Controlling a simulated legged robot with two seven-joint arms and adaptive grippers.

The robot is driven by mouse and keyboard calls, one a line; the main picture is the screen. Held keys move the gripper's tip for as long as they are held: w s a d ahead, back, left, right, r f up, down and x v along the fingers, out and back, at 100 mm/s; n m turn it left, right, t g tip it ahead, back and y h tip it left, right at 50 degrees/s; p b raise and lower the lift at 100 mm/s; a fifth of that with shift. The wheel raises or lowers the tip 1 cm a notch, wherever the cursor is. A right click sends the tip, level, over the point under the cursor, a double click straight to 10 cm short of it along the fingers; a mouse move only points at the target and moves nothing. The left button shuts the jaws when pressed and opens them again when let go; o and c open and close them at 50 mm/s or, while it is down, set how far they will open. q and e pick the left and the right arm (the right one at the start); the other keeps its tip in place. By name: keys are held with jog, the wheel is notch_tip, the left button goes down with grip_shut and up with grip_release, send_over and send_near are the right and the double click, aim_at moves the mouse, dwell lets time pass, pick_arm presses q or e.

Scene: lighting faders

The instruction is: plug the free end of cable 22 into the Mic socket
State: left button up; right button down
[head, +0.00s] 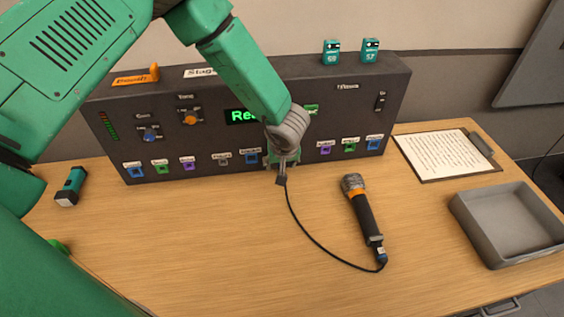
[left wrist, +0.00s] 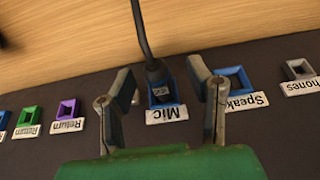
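The black plug of cable 22 (left wrist: 158,75), with a small 22 tag, sits at the blue-framed Mic socket (left wrist: 164,103) and appears to be in it; its depth cannot be told. The Mic label (left wrist: 167,115) is just beside it. My left gripper (left wrist: 163,82) is open, with one finger on each side of the plug and a gap to both. In the head view my left gripper (head: 283,165) is at the panel's socket row and hides the Mic socket. The cable (head: 310,237) runs down across the table to the microphone (head: 364,212). My right gripper is not in view.
The dark panel (head: 340,112) carries several labelled sockets, including the Speaker socket (left wrist: 234,78) beside Mic and a purple Return socket (left wrist: 68,109). A flashlight (head: 71,186) lies left. A clipboard (head: 445,153) and grey tray (head: 480,232) are right. The table's front middle is clear.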

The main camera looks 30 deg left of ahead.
pick_arm(q)
jog(key=v, duration=1.2)
jog(key=shift+f, duration=0.1)
